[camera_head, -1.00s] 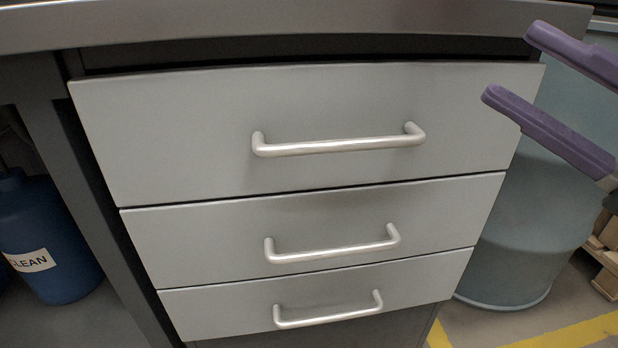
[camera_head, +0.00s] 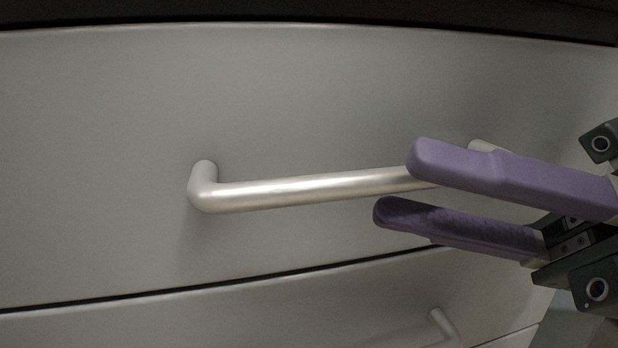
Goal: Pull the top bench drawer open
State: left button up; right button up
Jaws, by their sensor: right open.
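The top bench drawer (camera_head: 110,130) has a pale grey front that fills most of the head view. Its silver bar handle (camera_head: 300,190) runs across the middle, with its left post in plain view. My right gripper (camera_head: 395,185) comes in from the right with its two purple fingers apart. The upper finger overlaps the right part of the handle in the picture and hides some of it. The lower finger lies below the bar. Whether either finger touches the handle I cannot tell. My left gripper is not in view.
The second drawer (camera_head: 250,325) is below, across a dark gap, with part of its handle (camera_head: 442,325) at the lower right. A dark band (camera_head: 300,12) runs above the top drawer under the bench. The drawer front left of the handle is clear.

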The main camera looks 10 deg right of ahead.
aim_at(412, 189)
jog(key=shift+x, duration=1.6)
jog(key=shift+c, duration=0.4)
grip_shut()
